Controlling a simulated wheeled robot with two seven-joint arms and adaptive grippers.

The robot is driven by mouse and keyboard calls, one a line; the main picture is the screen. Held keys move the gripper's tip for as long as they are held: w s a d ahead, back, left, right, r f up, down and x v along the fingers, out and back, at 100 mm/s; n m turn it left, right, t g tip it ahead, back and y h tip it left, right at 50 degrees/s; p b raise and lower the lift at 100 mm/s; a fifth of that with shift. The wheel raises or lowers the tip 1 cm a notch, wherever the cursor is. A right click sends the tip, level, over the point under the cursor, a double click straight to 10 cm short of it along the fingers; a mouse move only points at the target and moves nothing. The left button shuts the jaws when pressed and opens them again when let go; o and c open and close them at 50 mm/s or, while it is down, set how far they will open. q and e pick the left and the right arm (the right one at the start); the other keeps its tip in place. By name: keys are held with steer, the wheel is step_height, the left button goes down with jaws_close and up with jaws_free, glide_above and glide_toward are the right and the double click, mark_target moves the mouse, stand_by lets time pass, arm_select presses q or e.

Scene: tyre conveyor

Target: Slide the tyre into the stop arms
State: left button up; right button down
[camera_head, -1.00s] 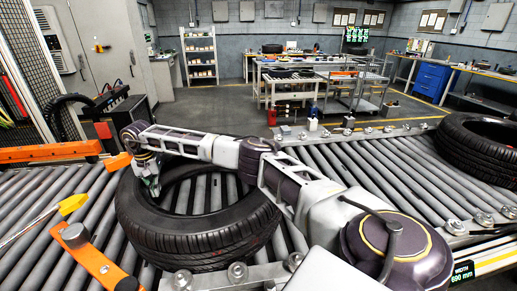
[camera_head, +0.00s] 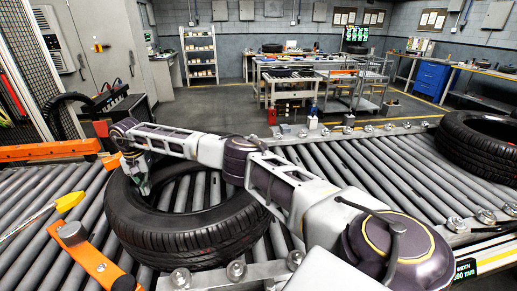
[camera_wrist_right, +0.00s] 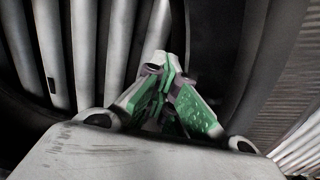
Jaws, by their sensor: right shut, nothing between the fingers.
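The black tyre (camera_head: 190,240) lies flat on the rollers, at lower centre-left in the head view. Two orange stop arms are at the left: the far one (camera_head: 48,151) and the near one (camera_head: 97,264). The tyre's left edge is close to both; I cannot tell whether it touches them. My right gripper (camera_head: 143,188) reaches down into the tyre's opening, at its left inner side. In the right wrist view, the green-padded fingers (camera_wrist_right: 167,78) are shut with nothing between them, and dark tyre rubber (camera_wrist_right: 262,70) is beside them. My left gripper is not in view.
A second tyre (camera_head: 484,148) lies on the conveyor at the right. A yellow-tipped pointer (camera_head: 68,202) lies over the rollers between the stop arms. Metal rails with bolts edge the conveyor (camera_head: 375,160). The rollers between the tyres are partly covered by my right arm.

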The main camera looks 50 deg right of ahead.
arm_select(q)
steer(key=shift+w+a+f+b, duration=0.1)
steer(key=shift+a+f+b, duration=0.2)
steer(key=shift+a+f, duration=0.15)
arm_select(e)
steer(key=shift+w+a, duration=0.6)
steer(key=shift+a, duration=0.25)
arm_select(q)
steer(key=shift+d, duration=0.15)
arm_select(e)
steer(key=shift+a, duration=0.1)
